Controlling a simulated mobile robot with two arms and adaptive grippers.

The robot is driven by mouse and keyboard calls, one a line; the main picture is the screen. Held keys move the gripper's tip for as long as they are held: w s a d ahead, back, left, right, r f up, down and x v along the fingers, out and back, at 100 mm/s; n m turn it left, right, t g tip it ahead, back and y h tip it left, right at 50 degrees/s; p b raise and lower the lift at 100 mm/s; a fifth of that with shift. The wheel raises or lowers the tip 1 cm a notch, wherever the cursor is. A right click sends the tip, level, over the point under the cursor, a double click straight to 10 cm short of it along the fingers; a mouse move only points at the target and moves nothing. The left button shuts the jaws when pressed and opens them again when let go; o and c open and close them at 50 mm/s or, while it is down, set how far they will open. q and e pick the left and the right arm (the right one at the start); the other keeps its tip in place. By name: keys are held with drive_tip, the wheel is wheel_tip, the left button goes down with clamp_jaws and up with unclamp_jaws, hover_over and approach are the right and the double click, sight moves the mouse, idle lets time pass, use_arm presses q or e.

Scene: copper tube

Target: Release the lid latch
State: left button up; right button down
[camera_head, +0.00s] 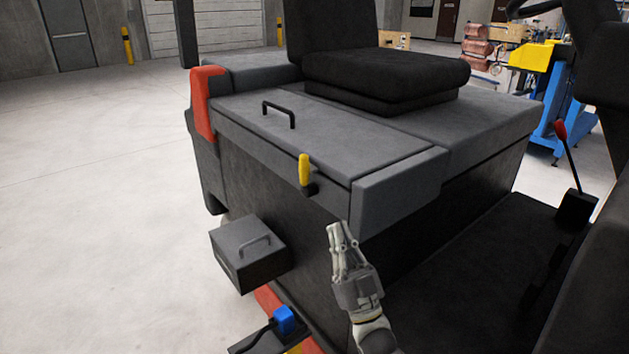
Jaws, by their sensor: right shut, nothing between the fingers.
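The lid (300,130) is a grey panel on top of the vehicle's body, with a black handle (279,110) on it. It lies closed. The latch (304,170) is a yellow upright lever on a dark pivot at the lid's front edge. My right gripper (338,232) is shut and empty. In the picture it is below and to the right of the latch, in front of the dark side panel, apart from the latch. My left gripper is not in view.
A dark box with a handle (247,262) juts out from the vehicle's side at lower left. A black seat (375,80) stands behind the lid. A red-knobbed lever (567,155) is at right. Open floor (90,200) lies to the left.

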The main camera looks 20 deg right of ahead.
sight(304, 169)
drive_tip(key=x, duration=0.4)
drive_tip(key=w+f+x, duration=0.1)
drive_tip(key=x, duration=0.3)
drive_tip(key=w+f+x, duration=0.1)
drive_tip(key=x, duration=0.3)
drive_tip(key=shift+w+a+r, duration=0.25)
drive_tip(key=shift+w, duration=0.05)
